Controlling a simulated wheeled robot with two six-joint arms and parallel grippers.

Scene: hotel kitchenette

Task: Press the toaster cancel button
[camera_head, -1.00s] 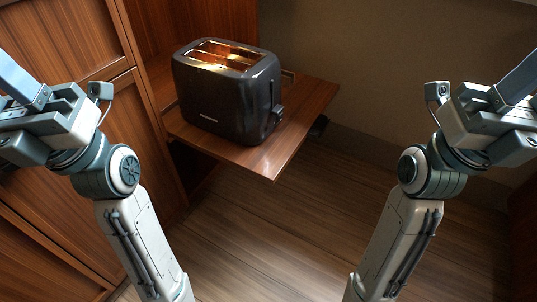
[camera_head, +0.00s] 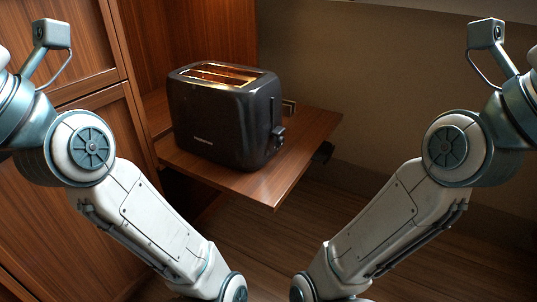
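A dark toaster (camera_head: 222,120) stands upright on a wooden pull-out shelf (camera_head: 268,185) in the middle left of the head view. Its two top slots glow orange inside. A lever and knob (camera_head: 279,135) show on its right end face. The cancel button is too small to tell apart there. My two arms come up on the left and right, clear of the toaster. Both grippers are outside the picture; only arm links and the wrist cameras show.
Wooden cabinet doors (camera_head: 62,45) stand to the left of the shelf. A plain wall (camera_head: 390,80) is behind and to the right. The space above the wooden floor (camera_head: 265,240) in front of the shelf is free.

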